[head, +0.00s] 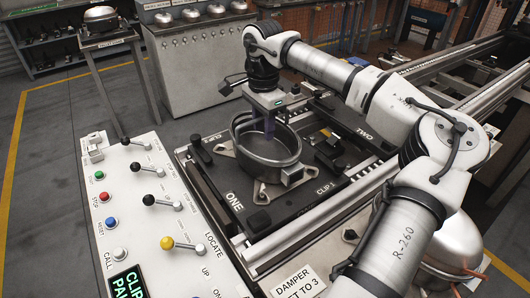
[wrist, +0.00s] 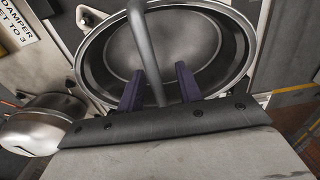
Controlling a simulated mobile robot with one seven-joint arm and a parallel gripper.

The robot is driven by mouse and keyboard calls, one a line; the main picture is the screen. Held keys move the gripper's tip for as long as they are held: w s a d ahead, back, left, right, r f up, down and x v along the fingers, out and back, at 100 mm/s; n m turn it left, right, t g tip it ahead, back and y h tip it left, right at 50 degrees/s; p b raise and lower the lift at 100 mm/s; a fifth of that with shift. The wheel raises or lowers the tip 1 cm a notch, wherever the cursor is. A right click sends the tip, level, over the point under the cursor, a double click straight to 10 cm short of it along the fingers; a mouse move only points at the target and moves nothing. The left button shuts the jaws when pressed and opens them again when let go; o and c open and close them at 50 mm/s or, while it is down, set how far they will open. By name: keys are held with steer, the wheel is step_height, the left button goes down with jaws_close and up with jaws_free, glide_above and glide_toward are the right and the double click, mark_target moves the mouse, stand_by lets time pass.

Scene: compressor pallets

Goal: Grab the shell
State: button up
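The open metal shell (head: 262,164), an oval, bowl-like housing with feet and a small box on its side, sits on the dark pallet marked ONE. In the wrist view the shell (wrist: 96,75) opens toward the camera. My gripper (head: 270,128) points down over the shell, its purple fingers at the back part of its opening. In the wrist view my gripper (wrist: 158,92) has its two fingers apart, with a grey pipe (wrist: 147,50) passing between them and gaps beside it. The fingertips' depth and any contact are unclear.
A control panel (head: 143,205) with levers and buttons stands at left. A rounded metal vessel (head: 455,250) is at lower right, partly behind my arm. Domed metal parts sit on a stand (head: 101,38) and a grey bench (head: 200,60) behind. Rails flank the pallet.

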steer(key=shift+f, duration=0.25)
stand_by(0.3)
jaws_close()
stand_by(1.4)
steer(key=shift+r, duration=0.15)
